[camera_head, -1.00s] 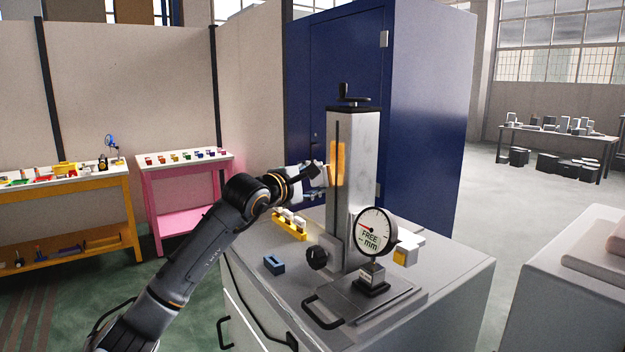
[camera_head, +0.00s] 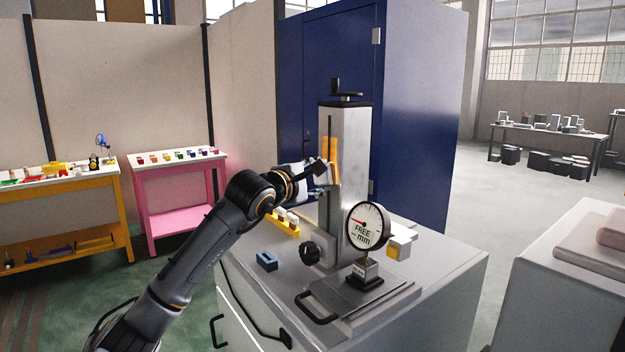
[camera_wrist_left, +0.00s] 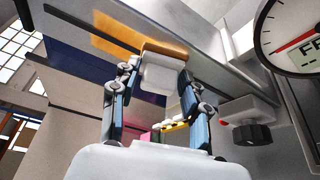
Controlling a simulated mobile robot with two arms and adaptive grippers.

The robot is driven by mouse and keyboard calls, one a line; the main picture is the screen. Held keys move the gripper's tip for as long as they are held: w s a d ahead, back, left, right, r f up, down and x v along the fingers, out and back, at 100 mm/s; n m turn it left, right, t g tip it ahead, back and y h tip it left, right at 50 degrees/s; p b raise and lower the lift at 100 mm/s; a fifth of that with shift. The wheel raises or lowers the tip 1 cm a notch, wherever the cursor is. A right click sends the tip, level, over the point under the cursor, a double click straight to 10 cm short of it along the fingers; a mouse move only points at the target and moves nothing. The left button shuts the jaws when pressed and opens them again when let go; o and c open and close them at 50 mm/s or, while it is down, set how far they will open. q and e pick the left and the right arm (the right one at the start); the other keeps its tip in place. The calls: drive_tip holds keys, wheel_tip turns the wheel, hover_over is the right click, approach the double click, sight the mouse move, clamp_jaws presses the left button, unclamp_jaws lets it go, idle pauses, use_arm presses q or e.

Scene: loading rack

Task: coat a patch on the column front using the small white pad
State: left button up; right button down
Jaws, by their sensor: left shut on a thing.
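The tall grey metal column (camera_head: 356,135) stands on the cabinet top. Its front carries an orange patch (camera_head: 333,148), partly hidden behind my gripper; the patch also shows in the wrist view (camera_wrist_left: 115,33). My left gripper (camera_head: 326,173) is at the column front, over the patch's lower part. In the wrist view its two fingers are shut on the small white pad (camera_wrist_left: 160,76). The pad's far edge is orange-brown and lies at the column face beside the patch; I cannot tell whether it touches. My right gripper is not in view.
A round dial gauge (camera_head: 366,226) reading FREE mm stands right of the column base. A black knob (camera_head: 309,253), a blue block (camera_head: 266,261) and a yellow rack with white pieces (camera_head: 284,224) are on the cabinet top (camera_head: 420,273). A black crank (camera_head: 342,89) tops the column.

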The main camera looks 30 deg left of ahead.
use_arm(q)
drive_tip(key=shift+s+d, duration=0.25)
drive_tip(key=shift+d, duration=0.2)
drive_tip(key=shift+w+b, duration=0.1)
drive_tip(key=shift+b, duration=0.2)
drive_tip(key=shift+w+a+p, duration=0.15)
drive_tip(key=shift+w+a, duration=0.1)
drive_tip(key=shift+a, duration=0.35)
drive_tip(key=shift+w+a+p, duration=0.1)
drive_tip(key=shift+w+a, duration=0.2)
drive_tip(key=shift+a, duration=0.35)
drive_tip(key=shift+w+a+p, duration=0.15)
drive_tip(key=shift+w+a, duration=0.1)
drive_tip(key=shift+a, duration=0.35)
drive_tip(key=shift+s, duration=0.1)
drive_tip(key=s+b, duration=0.1)
drive_tip(key=s+a+b, duration=0.1)
drive_tip(key=s, duration=0.1)
drive_tip(key=s+a+b, duration=0.1)
drive_tip(key=s+b, duration=0.1)
drive_tip(key=shift+s+a, duration=0.1)
drive_tip(key=shift+s, duration=0.1)
